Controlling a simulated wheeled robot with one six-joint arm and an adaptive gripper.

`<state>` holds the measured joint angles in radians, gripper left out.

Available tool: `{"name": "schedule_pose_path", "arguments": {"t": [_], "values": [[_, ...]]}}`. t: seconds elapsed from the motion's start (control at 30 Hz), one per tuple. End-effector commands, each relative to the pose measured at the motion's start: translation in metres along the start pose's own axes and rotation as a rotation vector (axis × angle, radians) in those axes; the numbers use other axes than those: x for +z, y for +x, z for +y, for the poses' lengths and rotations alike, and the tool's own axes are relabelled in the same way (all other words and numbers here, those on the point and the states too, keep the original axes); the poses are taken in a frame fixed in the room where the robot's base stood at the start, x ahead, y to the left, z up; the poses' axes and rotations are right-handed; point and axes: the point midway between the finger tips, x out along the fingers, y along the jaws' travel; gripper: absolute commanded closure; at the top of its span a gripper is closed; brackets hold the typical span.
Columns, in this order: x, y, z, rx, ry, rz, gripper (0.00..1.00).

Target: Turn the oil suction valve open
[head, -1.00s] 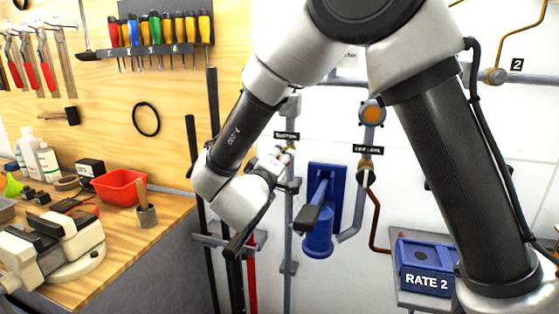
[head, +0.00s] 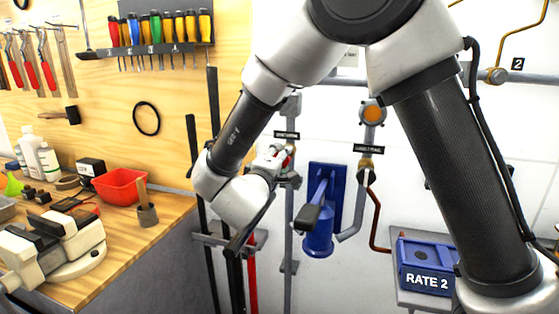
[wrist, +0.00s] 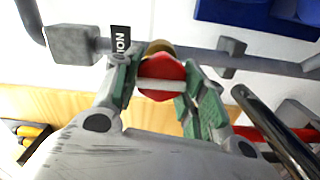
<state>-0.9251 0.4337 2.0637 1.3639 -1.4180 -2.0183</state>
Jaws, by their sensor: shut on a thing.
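The oil suction valve has a red knob (wrist: 161,70) with a pale bar across its face, level in the wrist view. A brass-coloured part shows behind it. My gripper (wrist: 160,80), with green-padded fingers, is shut on the knob, one finger on either side. In the head view my gripper (head: 277,158) is at the grey vertical pipe, just below a black label (head: 287,134); only a little red of the knob shows past it. The label's end reads "ION" in the wrist view (wrist: 121,40).
A blue hand pump (head: 319,243) with a lever stands close right of my gripper. An orange-faced fitting (head: 373,113) is on the neighbouring pipe. A blue "RATE 2" box (head: 425,265) sits lower right. The workbench (head: 165,225) with a vise (head: 62,245) is at left.

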Motion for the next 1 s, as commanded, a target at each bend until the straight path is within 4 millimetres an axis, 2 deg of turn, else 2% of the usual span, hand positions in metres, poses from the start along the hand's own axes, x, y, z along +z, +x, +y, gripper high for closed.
{"name": "schedule_pose_path", "arguments": {"t": [0.13, 0.17, 0.27, 0.67, 0.77, 1.0], "values": [[0.0, 0.0, -0.001, -0.002, -0.001, 0.001, 0.82], [0.0, 0.0, -0.001, -0.002, -0.001, 0.001, 0.55], [0.0, 0.0, -0.001, -0.001, -0.001, 0.001, 0.37], [0.0, -0.006, 0.0, -0.001, 0.001, 0.002, 0.37], [-0.001, -0.02, 0.0, -0.002, 0.001, 0.005, 0.37], [-0.001, -0.074, -0.001, -0.002, 0.0, 0.006, 0.37]]}}
